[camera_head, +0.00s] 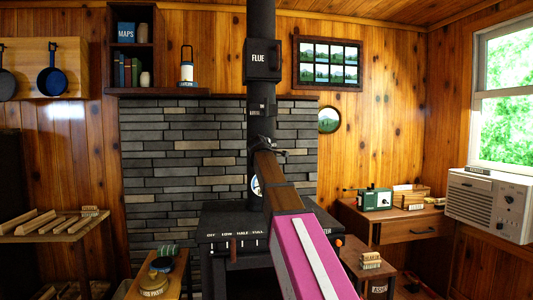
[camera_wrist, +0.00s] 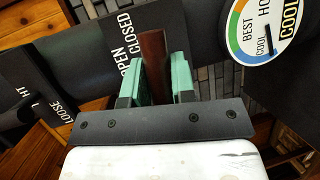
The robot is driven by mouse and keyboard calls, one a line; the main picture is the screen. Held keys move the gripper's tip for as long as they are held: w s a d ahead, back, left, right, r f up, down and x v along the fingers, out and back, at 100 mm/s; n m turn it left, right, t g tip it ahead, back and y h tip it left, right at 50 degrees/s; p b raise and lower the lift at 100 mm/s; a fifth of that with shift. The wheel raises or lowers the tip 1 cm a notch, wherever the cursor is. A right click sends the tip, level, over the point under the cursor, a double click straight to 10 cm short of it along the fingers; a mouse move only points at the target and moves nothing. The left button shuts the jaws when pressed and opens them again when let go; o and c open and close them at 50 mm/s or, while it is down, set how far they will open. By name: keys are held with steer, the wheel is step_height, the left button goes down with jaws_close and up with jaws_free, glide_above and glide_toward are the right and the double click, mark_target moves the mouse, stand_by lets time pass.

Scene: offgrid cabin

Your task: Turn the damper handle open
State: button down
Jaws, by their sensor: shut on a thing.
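The damper handle (camera_wrist: 153,55) is a narrow reddish-brown bar in the wrist view. My gripper (camera_wrist: 157,76) has green-padded fingers on both sides of it and is shut on it. A dark plate (camera_wrist: 115,35) beside the handle reads OPEN and CLOSED. The black flue pipe (camera_wrist: 195,35) runs behind. In the head view my arm reaches up from the lower right, and my gripper (camera_head: 267,147) is at the flue pipe (camera_head: 261,85), above the stove (camera_head: 232,222). The handle cannot be made out there; my arm covers part of the pipe.
A round dial (camera_wrist: 262,28) with BEST, HOT and COOL marks sits on the pipe close to my gripper. Another plate (camera_wrist: 30,90) reads LOOSE. A small wooden table (camera_head: 165,272) stands left of the stove, a desk (camera_head: 400,222) to the right. A stone wall (camera_head: 180,160) is behind.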

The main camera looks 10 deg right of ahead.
steer(key=m+g+y, duration=0.1)
steer(key=m+y, duration=0.1)
steer(key=m, duration=0.1)
steer(key=m+y, duration=0.2)
steer(key=m, duration=0.1)
steer(key=m+y, duration=0.2)
steer(key=shift+d+m, duration=0.1)
steer(key=shift+m, duration=0.3)
steer(key=shift+m+y, duration=1.1)
steer(key=shift+y, duration=0.1)
steer(key=c, duration=1.9)
jaws_free()
steer(key=shift+o, duration=0.2)
steer(key=o, duration=0.9)
steer(key=v, duration=1.1)
